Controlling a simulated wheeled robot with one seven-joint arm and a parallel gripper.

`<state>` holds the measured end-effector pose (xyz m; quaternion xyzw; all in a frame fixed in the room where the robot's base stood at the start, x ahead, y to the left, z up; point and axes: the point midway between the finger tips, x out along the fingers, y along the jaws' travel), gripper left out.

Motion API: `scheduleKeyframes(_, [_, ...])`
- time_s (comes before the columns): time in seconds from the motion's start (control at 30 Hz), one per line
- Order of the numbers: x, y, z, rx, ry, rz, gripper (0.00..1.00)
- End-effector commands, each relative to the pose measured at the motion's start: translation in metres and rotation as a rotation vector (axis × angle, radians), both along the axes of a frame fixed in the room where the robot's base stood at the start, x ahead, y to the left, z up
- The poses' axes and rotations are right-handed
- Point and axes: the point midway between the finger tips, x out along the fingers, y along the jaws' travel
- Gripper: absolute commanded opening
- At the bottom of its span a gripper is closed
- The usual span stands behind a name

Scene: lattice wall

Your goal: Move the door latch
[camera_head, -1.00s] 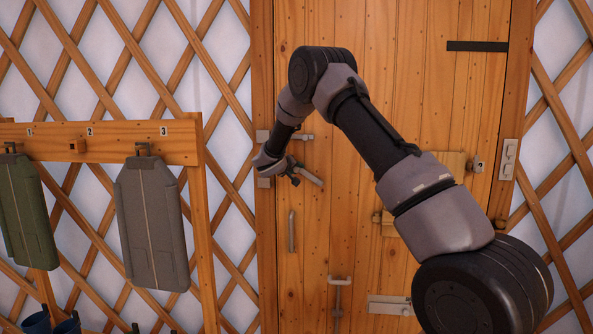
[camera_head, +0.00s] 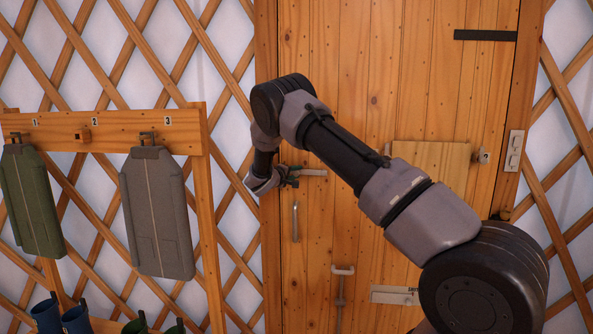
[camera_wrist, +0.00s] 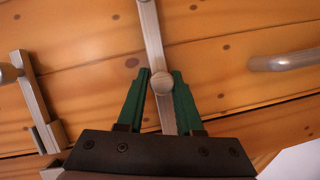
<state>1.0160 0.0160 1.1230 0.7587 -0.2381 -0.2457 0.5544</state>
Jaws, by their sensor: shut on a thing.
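The door latch is a flat grey metal bar (camera_wrist: 153,40) with a round knob (camera_wrist: 162,86), mounted on the wooden door. In the wrist view my gripper (camera_wrist: 162,77) has its green fingers on both sides of the bar at the knob, shut on it. In the head view my gripper (camera_head: 286,177) is at the door's left edge, and the latch bar (camera_head: 314,173) sticks out to its right, about level. My wrist and fingers hide the bar's left end in that view.
A vertical door handle (camera_head: 296,221) is just below the latch. A lower bolt (camera_head: 341,285) and a metal plate (camera_head: 393,295) are farther down. In the wrist view a metal bracket (camera_wrist: 37,100) is at left.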

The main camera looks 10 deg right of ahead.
Motion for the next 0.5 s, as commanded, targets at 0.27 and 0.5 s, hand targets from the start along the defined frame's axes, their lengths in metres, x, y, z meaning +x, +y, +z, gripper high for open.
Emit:
scheduleKeyframes(0.27, [-0.0008, 0.0009, -0.0082, -0.039, 0.019, 0.002, 0.00])
scheduleKeyframes(0.5, [-0.0011, 0.0006, -0.0095, -0.041, 0.022, 0.001, 0.00])
